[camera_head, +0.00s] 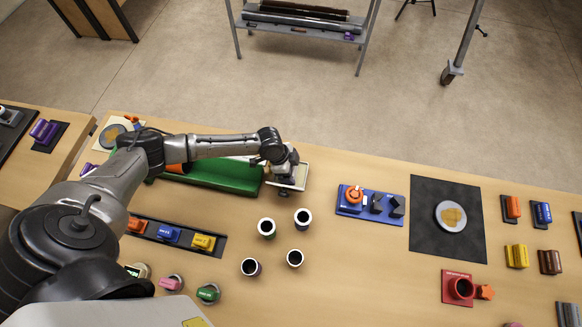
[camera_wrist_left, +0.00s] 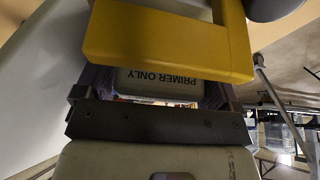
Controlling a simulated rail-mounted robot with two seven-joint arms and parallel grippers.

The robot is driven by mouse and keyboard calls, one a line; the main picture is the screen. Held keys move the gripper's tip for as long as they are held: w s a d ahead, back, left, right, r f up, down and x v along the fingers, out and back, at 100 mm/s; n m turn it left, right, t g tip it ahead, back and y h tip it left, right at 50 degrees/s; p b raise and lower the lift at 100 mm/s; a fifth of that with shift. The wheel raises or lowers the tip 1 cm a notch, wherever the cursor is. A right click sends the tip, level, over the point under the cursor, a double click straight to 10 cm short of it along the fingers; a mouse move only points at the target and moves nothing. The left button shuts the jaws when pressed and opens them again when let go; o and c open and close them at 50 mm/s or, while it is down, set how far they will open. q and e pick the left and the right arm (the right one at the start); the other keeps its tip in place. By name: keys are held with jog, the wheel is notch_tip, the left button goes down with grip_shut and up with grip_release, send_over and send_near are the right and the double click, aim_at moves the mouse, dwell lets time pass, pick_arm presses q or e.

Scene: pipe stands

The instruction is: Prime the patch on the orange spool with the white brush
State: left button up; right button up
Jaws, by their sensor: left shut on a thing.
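My left gripper (camera_head: 287,172) is over a small pale tray (camera_head: 301,172) at the right end of a green cradle (camera_head: 225,177). In the left wrist view the gripper (camera_wrist_left: 158,98) is shut on a white block marked "PRIMER ONLY" (camera_wrist_left: 150,82), which looks like the white brush's handle. Its bristles are hidden. An orange piece (camera_head: 177,168), likely the orange spool, shows at the cradle's left part, mostly covered by my left arm. I cannot see the patch. My right gripper is not in view.
A yellow bracket-shaped piece (camera_wrist_left: 165,45) crosses the left wrist view. Several dark-mouthed cups (camera_head: 267,227) stand in front of the cradle. A black rack (camera_head: 150,230) holds coloured blocks. To the right are a blue board (camera_head: 385,215) and a dark mat (camera_head: 430,235) with a round disc.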

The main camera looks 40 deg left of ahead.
pick_arm(q)
jog(key=shift+f, duration=0.1)
notch_tip(320, 180, up, 6)
jog(key=p, duration=0.5)
jog(key=shift+f, duration=0.2)
jog(key=shift+r+p, duration=0.75)
jog(key=shift+p, duration=0.1)
